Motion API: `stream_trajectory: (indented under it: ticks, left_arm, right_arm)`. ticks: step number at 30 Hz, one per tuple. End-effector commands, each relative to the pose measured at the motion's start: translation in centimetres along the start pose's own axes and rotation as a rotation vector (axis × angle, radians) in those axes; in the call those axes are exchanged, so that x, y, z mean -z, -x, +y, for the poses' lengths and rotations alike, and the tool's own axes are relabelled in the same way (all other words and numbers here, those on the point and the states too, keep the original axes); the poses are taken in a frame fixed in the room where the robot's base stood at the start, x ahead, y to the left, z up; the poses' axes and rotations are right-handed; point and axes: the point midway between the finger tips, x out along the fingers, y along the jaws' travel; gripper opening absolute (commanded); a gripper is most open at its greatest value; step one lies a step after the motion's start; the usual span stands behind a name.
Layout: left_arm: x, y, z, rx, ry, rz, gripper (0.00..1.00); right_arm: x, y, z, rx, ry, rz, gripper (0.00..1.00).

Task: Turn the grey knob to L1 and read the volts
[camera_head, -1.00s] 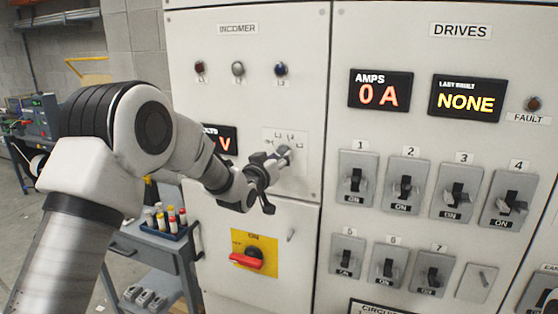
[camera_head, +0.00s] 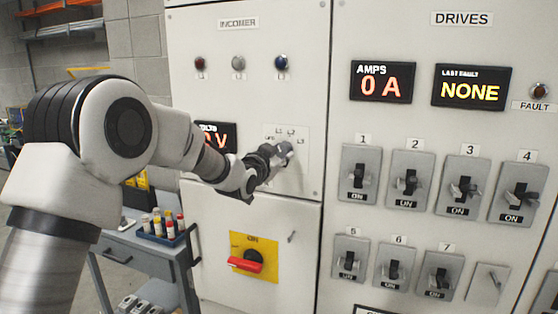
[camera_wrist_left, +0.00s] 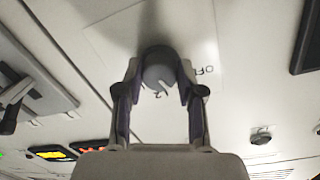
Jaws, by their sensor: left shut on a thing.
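The grey knob (camera_wrist_left: 160,70) sits on the white incomer panel (camera_head: 300,180), and its plate carries L1, L2 and L3 lettering. In the left wrist view its white pointer mark points down the picture, near a printed 2; OFF is printed to the right. My left gripper (camera_head: 277,154) is shut on the knob, one finger on each side, and hides much of it in the head view. The volts display (camera_head: 229,137) is partly behind my left arm; a 0 and a V show, but any digits further left are hidden. My right gripper is not in view.
Below is a red handle (camera_head: 246,265) on a yellow plate. Three lamps (camera_head: 238,63) sit above. To the right are the amps display (camera_head: 382,82), reading 0 A, and several drive switches (camera_head: 412,180). A grey cart (camera_head: 130,250) with bottles stands at lower left.

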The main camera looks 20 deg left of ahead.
Motion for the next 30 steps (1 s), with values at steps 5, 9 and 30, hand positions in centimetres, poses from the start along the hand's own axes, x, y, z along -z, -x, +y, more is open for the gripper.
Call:
stream_trajectory:
  ticks: [5, 9, 30]
  left_arm:
    - [0.02, -0.01, -0.01, 0.001, -0.032, -0.001, 0.03]
    - [0.07, -0.01, -0.03, 0.001, -0.037, -0.002, 0.03]
    - [0.03, 0.45, -0.02, 0.000, -0.036, -0.003, 0.63]
  right_arm:
    - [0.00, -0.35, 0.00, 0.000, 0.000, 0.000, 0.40]
    - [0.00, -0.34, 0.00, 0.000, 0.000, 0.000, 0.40]
    - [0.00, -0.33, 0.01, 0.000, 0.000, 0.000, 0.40]
